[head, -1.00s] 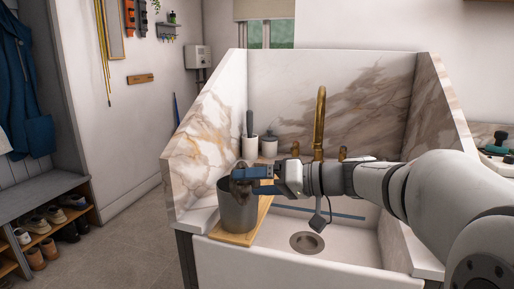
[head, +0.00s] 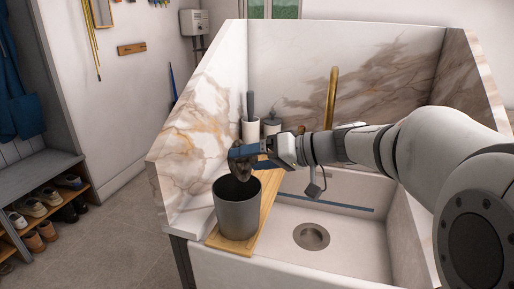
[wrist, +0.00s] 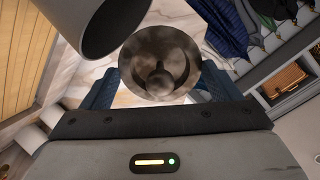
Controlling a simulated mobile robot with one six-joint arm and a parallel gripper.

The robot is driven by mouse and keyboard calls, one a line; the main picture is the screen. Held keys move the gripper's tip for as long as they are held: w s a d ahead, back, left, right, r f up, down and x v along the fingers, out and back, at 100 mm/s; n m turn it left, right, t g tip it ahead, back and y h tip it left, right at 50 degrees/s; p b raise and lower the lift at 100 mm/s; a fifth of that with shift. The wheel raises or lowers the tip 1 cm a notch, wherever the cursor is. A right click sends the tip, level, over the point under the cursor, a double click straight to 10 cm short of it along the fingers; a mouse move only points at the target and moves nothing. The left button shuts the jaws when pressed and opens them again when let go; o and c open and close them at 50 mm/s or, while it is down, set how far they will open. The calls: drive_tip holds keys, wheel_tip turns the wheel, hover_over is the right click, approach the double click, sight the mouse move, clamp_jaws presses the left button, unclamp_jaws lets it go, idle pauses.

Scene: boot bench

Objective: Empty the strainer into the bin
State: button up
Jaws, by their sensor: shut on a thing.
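My gripper (head: 246,158) is shut on the strainer (head: 240,167), a small dull metal cup with brownish marks. It is held just above the mouth of the bin (head: 238,213), a grey open-topped cylinder. The wrist view shows the strainer (wrist: 158,64) as a round face with a central knob, between the two blue fingers. The bin (wrist: 98,22) is close beside it at the top left there. The strainer looks tilted. I cannot tell whether anything is left in it, and the bin's inside is dark.
The bin stands on a wooden board (head: 266,205) across the left of the white sink (head: 340,215). A drain (head: 311,236) is in the basin. A brass tap (head: 331,98) rises behind my arm. A white holder (head: 250,130) stands at the back left.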

sight(238, 144)
drive_tip(key=shift+a+r+h+p, duration=0.2)
drive_tip(key=shift+r+h+p, duration=0.5)
drive_tip(key=shift+p, duration=1.75)
drive_tip(key=p, duration=0.2)
drive_tip(key=g+h+p, duration=0.1)
drive_tip(key=p, duration=0.2)
drive_tip(key=shift+w+a+r, duration=0.1)
drive_tip(key=shift+a+r, duration=0.05)
drive_tip(key=shift+r, duration=0.1)
drive_tip(key=h+p, duration=0.1)
drive_tip(key=p, duration=0.4)
drive_tip(key=r+g+h+p, duration=0.1)
drive_tip(key=h+p, duration=0.1)
drive_tip(key=p, duration=0.4)
drive_tip(key=shift+a+r, duration=0.15)
drive_tip(key=shift+a, duration=0.15)
drive_tip(key=shift+p, duration=0.55)
drive_tip(key=h+p, duration=0.1)
drive_tip(key=p, duration=0.2)
drive_tip(key=a+g+h+p, duration=0.1)
drive_tip(key=h+p, duration=0.1)
drive_tip(key=p, duration=0.2)
drive_tip(key=shift+w+r, duration=0.2)
drive_tip(key=shift+a+p, duration=0.1)
drive_tip(key=shift+p, duration=0.9)
